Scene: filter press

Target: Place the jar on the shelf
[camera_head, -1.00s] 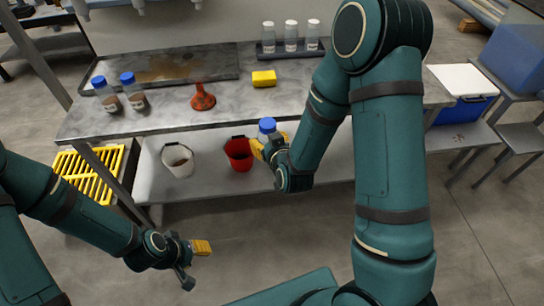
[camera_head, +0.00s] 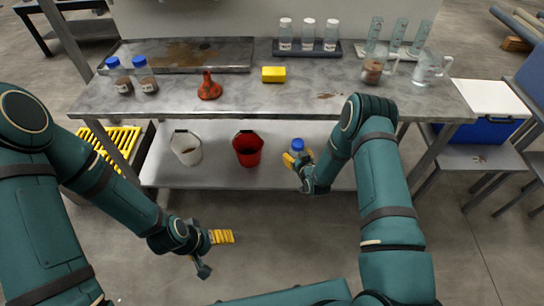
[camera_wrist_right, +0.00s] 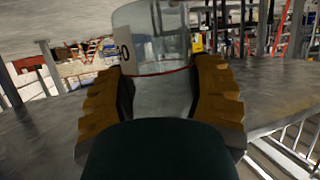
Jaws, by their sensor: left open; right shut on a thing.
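The jar (camera_head: 298,146) has a blue lid, and its clear glass body (camera_wrist_right: 150,45) shows in the right wrist view. My right gripper (camera_head: 297,159) is shut on the jar, its yellow fingers (camera_wrist_right: 216,95) on either side. In the head view the jar appears upright, below the tabletop's front edge and in front of the lower shelf (camera_head: 220,176). I cannot tell whether it touches the shelf. My left gripper (camera_head: 222,241) is open and empty, low over the floor in front of the shelf.
The tabletop (camera_head: 240,104) above holds two blue-lidded jars, an orange flask, a yellow sponge and glassware. The lower shelf's right part looks clear.

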